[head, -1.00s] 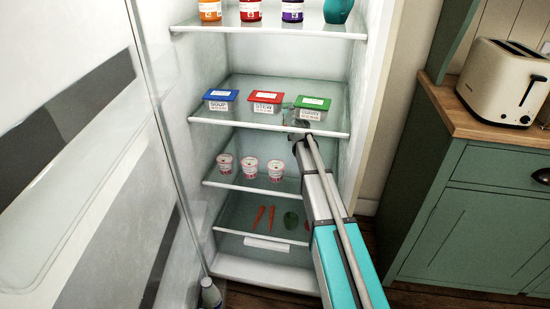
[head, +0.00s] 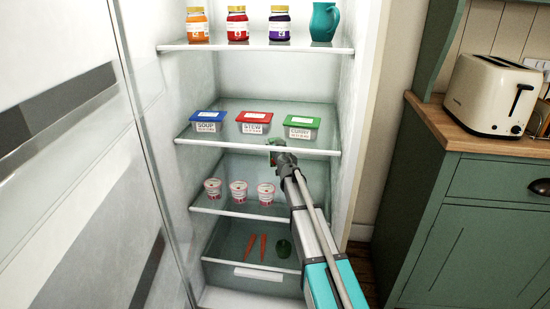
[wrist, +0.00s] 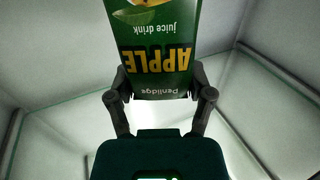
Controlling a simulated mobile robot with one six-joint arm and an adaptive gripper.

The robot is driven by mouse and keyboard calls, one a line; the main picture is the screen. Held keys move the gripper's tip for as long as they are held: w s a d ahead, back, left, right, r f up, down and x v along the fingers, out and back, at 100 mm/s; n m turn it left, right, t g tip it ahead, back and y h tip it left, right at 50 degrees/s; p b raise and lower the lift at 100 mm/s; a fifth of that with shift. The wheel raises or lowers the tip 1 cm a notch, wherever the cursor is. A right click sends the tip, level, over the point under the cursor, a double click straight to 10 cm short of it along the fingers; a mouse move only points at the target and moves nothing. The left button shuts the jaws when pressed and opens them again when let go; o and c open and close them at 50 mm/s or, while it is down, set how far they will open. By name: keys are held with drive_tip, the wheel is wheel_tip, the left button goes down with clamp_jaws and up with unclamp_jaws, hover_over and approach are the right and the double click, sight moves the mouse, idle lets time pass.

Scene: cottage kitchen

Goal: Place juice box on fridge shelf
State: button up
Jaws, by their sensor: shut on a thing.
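The juice box (wrist: 155,50) is green with "APPLE juice drink" lettering, which reads upside down in the wrist view. My gripper (wrist: 160,92) is shut on it, with one finger on each side. In the head view, only a small green part of the juice box (head: 275,142) shows beyond the end of my arm. It appears by the front edge of the fridge shelf (head: 225,142) that bears the lidded containers; whether it is above or below that shelf's level I cannot tell. The lower shelf (head: 225,206) bears small tubs on its left and is bare on its right.
Soup (head: 208,121), stew (head: 254,122) and curry (head: 301,121) containers line the middle shelf. Three tubs (head: 238,191) stand below. Jars and a teal jug (head: 324,21) fill the top shelf. The fridge door (head: 70,150) is open at left. A cabinet (head: 470,220) stands right.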

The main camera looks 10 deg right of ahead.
drive_tip(key=shift+f, duration=0.45)
drive_tip(key=shift+f+b, duration=1.85)
drive_tip(key=shift+b, duration=0.2)
drive_tip(key=shift+f, duration=0.1)
drive_tip(key=o, duration=1.3)
drive_tip(key=shift+s+r, duration=0.15)
drive_tip(key=shift+r, duration=0.05)
drive_tip(key=s, duration=1.1)
drive_tip(key=shift+s+d, duration=0.4)
drive_tip(key=shift+d, duration=0.05)
